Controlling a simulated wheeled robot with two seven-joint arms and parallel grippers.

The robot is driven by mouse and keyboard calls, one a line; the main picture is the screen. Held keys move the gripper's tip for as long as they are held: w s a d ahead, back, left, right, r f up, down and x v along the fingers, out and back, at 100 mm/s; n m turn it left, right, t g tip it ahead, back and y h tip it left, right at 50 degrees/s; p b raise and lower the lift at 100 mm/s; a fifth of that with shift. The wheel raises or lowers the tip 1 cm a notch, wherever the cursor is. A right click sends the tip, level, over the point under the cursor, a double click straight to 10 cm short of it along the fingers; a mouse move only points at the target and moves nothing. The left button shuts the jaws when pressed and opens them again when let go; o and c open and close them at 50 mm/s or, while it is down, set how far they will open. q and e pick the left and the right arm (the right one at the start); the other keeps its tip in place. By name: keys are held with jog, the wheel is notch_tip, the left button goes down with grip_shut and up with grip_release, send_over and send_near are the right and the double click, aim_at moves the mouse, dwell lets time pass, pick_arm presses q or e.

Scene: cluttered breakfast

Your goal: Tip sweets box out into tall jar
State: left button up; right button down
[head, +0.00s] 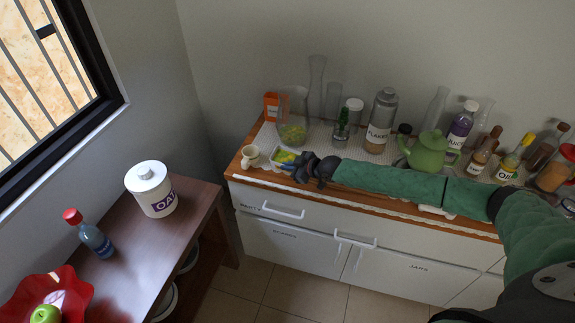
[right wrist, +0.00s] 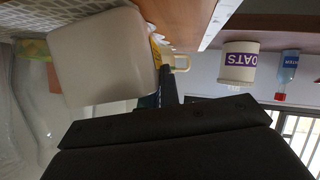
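The sweets box (head: 276,160) is a small white open box with yellow-green sweets, at the left front of the counter in the head view. It fills the near part of the right wrist view (right wrist: 100,62), where a pale wall faces the camera. My right gripper (head: 292,167) is at its front wall and appears shut on it; one blue finger shows outside, the other is hidden. I cannot tell whether the box is lifted. The tall jar (head: 293,104), clear glass with yellow-green sweets low inside, stands just behind the box. My left gripper is not in view.
A small cup (head: 250,153) stands left of the box, and an orange packet (head: 270,104) is beside the jar. Tall glassware (head: 317,85) and a flakes jar (head: 381,120) crowd the back. A green teapot (head: 430,152) stands behind my right arm.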

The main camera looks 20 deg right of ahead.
jog(key=shift+r+p, duration=1.2)
jog(key=shift+r, duration=1.35)
